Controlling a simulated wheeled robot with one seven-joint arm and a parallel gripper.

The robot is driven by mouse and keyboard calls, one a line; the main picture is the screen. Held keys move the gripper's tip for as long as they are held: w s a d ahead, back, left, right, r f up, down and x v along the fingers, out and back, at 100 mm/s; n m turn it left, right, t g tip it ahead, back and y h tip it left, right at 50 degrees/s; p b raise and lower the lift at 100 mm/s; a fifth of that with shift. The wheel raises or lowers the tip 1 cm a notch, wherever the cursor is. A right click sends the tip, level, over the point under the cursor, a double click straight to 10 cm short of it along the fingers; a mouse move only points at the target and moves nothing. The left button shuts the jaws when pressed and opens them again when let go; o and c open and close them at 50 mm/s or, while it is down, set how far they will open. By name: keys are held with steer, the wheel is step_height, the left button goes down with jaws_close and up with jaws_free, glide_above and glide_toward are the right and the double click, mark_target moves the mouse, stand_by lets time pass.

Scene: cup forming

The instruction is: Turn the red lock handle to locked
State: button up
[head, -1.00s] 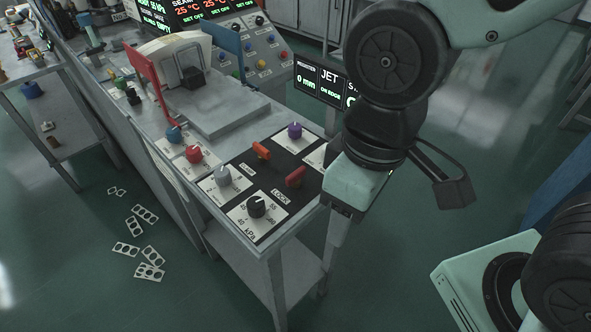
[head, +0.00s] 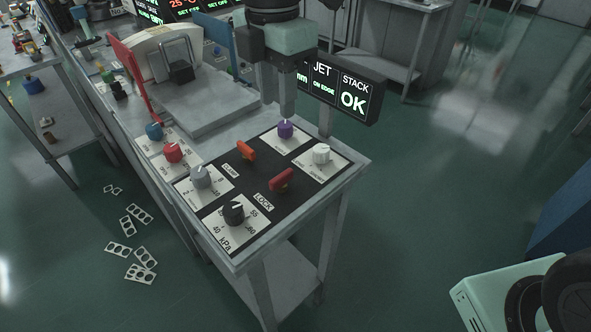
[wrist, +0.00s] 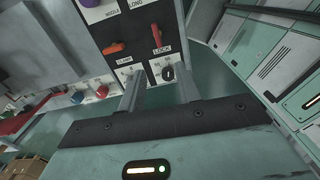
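The red lock handle (head: 281,180) sits on the black control panel (head: 222,226), beside the LOCK label (head: 263,202). It lies slanted, its right end higher in the head view. In the wrist view the red handle (wrist: 156,35) shows upright above LOCK, beyond the fingertips. My gripper (head: 279,106) is up and behind the handle in the head view, its fingers pointing down near the purple knob. In the wrist view my gripper (wrist: 159,78) has its two fingers apart with nothing between them. It is not touching the red handle.
An orange clamp handle (head: 246,150) is left of the red one. Purple (head: 285,130), white (head: 321,154), black (head: 233,213) and grey (head: 201,176) knobs surround them. A STACK OK display (head: 354,97) stands behind. Floor right of the table is clear.

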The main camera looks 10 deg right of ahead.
glide_toward(281, 176)
step_height(281, 176, down, 9)
steer(key=shift+f, duration=0.1)
stand_by(0.4)
steer(key=shift+w, duration=0.1)
jaws_close()
